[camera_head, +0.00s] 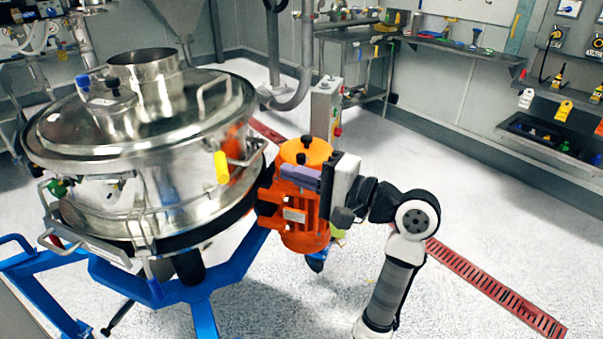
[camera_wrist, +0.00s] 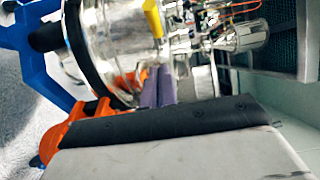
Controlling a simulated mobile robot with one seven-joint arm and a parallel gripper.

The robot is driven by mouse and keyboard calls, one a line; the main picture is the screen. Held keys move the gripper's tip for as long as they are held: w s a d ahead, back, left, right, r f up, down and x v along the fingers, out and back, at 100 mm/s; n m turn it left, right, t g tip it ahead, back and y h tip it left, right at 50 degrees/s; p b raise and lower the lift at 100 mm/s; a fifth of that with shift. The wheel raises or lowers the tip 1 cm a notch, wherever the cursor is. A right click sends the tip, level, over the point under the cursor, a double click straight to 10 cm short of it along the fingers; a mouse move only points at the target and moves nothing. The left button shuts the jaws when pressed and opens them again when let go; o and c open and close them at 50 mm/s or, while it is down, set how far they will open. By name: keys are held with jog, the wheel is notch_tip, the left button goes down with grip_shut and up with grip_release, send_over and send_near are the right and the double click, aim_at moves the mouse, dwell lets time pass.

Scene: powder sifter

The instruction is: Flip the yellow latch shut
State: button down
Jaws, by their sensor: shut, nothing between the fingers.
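The yellow latch (camera_head: 221,168) is on the side wall of the round steel sifter (camera_head: 185,195), facing my arm. It stands roughly upright beside a steel bracket. In the wrist view the yellow latch (camera_wrist: 152,18) shows at the top, beyond my fingertips. My gripper (camera_head: 287,171) has purple fingers, held together and empty, pointing left toward the sifter. It is to the right of the latch and apart from it in the picture. In the wrist view my gripper (camera_wrist: 158,75) shows its fingers side by side below the latch. The exact depth gap is unclear.
An orange motor (camera_head: 305,225) stands right beside and below my gripper. The sifter rests on a blue frame (camera_head: 140,285). A grey control box (camera_head: 325,105) stands behind. A red floor grate (camera_head: 490,285) and open white floor lie to the right.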

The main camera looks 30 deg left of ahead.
aim_at(218, 159)
jog(key=s+a+p, duration=0.2)
jog(key=s+a, duration=0.1)
jog(key=a, duration=0.5)
jog(key=shift+a, duration=0.3)
jog(key=shift+s+r+t, duration=0.1)
jog(key=shift+t, duration=0.2)
